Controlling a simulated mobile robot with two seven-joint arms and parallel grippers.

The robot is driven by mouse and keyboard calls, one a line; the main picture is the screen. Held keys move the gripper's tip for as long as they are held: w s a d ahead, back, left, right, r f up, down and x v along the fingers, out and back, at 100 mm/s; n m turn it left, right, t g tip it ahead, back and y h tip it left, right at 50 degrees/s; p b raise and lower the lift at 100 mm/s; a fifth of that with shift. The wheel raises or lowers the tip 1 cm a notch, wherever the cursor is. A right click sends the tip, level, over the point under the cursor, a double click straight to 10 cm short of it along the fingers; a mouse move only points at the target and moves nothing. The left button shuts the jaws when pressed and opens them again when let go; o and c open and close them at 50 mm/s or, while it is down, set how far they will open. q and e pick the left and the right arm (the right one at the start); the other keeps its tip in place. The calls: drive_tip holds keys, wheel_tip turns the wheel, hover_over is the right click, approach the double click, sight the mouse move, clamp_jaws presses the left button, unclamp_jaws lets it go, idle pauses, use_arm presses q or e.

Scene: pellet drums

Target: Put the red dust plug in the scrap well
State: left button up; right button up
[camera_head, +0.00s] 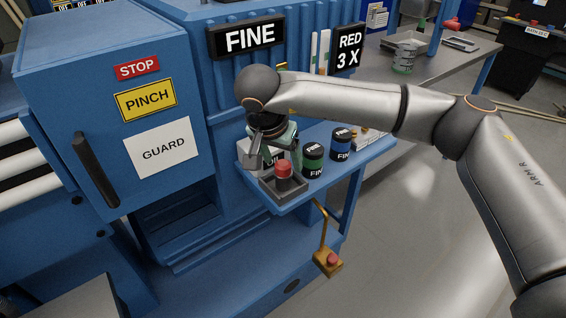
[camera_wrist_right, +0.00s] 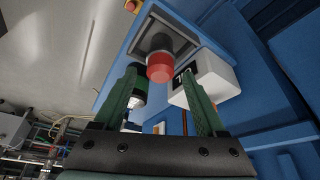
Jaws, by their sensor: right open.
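The red dust plug (camera_head: 284,168) shows as a red cap with a dark lower part, upright in a small grey square tray (camera_head: 268,190) at the shelf's front corner. In the right wrist view the red plug (camera_wrist_right: 160,69) lies beyond and between my fingertips, with the grey tray (camera_wrist_right: 184,45) behind it. My right gripper (camera_head: 262,156) is open and empty, above and left of the plug, apart from it. I cannot tell whether this grey tray is the scrap well; no other well is clearly seen. My left gripper is not in view.
A white oil box (camera_head: 246,152) stands close behind the tray, partly hidden by my gripper. A green-banded canister (camera_head: 313,158) and a blue-banded canister (camera_head: 341,144) stand to the right on the blue shelf (camera_head: 318,187). A yellow pendant with a red button (camera_head: 332,260) hangs below.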

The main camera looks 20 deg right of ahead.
drive_tip(key=v, duration=1)
drive_tip(key=s+a+f+m+g+y, duration=0.1)
drive_tip(key=s+a+f+g+y, duration=0.2)
drive_tip(key=s+a+f+y, duration=0.45)
drive_tip(key=s+a+f+m+g+y, duration=0.1)
drive_tip(key=s+a+f+g+y, duration=0.2)
drive_tip(key=a, duration=0.7)
drive_tip(key=s+a+r+m+g+y, duration=0.3)
drive_tip(key=s+a+r+m+y, duration=0.3)
drive_tip(key=a+m+y, duration=0.3)
drive_tip(key=w+d+m+t+y, duration=0.65)
drive_tip(key=m+t, duration=0.45)
drive_tip(key=m, duration=0.5)
drive_tip(key=w+d+f+m+t+h, duration=0.5)
drive_tip(key=d+f+m+t+h, duration=0.5)
drive_tip(key=m, duration=0.9)
drive_tip(key=s+d+f+m+h, duration=0.2)
drive_tip(key=d+f+m+h, duration=0.15)
drive_tip(key=f, duration=0.35)
drive_tip(key=s+d+f+m+h, duration=0.1)
drive_tip(key=d+f+m+h, duration=0.25)
drive_tip(key=f+m, duration=0.2)
drive_tip(key=s+d+f+m+g+h, duration=0.2)
drive_tip(key=s+d+f+m+g, duration=0.1)
drive_tip(key=s+f, duration=0.4)
drive_tip(key=s+d+f+m+g+h, duration=0.1)
drive_tip(key=s+d+f+m+g, duration=0.2)
drive_tip(key=s+f, duration=0.4)
drive_tip(key=shift+d+f+m+h, duration=0.35)
drive_tip(key=shift+d+m+h, duration=0.05)
